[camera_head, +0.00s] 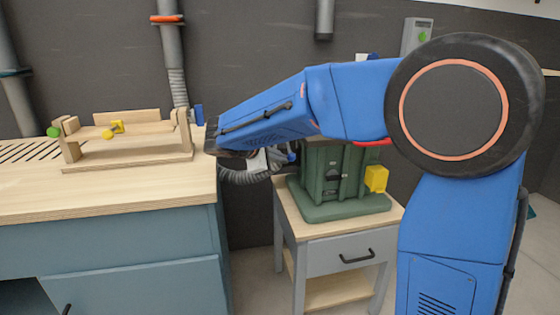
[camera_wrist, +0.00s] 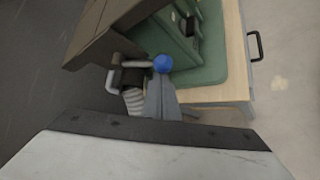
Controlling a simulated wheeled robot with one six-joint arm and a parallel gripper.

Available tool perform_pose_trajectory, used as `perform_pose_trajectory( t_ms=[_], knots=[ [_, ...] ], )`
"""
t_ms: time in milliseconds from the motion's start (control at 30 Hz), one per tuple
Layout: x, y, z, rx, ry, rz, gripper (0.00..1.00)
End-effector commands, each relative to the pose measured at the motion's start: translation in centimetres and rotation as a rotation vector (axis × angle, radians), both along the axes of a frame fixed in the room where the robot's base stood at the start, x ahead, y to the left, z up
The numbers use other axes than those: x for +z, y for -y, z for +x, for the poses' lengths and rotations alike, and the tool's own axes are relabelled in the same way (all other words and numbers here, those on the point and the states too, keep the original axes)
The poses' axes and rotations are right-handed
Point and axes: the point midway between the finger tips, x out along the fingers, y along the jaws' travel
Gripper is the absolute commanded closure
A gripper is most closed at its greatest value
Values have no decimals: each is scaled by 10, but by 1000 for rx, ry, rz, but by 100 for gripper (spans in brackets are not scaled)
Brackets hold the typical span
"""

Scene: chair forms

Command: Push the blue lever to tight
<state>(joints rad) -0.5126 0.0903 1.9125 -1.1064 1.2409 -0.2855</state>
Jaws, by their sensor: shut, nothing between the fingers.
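A blue ball knob (camera_wrist: 163,63), which looks like the end of the blue lever, sits on a short metal rod beside the green machine (camera_wrist: 205,50) in the wrist view. My gripper (camera_wrist: 160,82) is shut and empty, its grey fingertips just below the knob in the picture; I cannot tell whether they touch it. In the head view, the green machine (camera_head: 335,178) stands on a small cabinet, and my gripper (camera_head: 280,160) is at its left side, partly hidden by my arm. A bit of blue (camera_head: 292,150) shows there. No tight mark is readable.
The small cabinet (camera_head: 325,258) has a drawer handle. A grey hose (camera_head: 243,178) runs between bench and machine. A yellow block (camera_head: 376,179) is on the machine's right.

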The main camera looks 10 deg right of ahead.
Motion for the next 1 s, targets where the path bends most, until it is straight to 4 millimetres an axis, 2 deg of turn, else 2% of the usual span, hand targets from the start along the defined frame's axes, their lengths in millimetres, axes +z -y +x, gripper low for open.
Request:
perform_pose_trajectory(
  t_ms=[467, 1000],
  knots=[
    [24, 0, -7, -1, -341, 1, 100],
    [34, 1, -8, -1, -334, -1, 100]
  ],
)
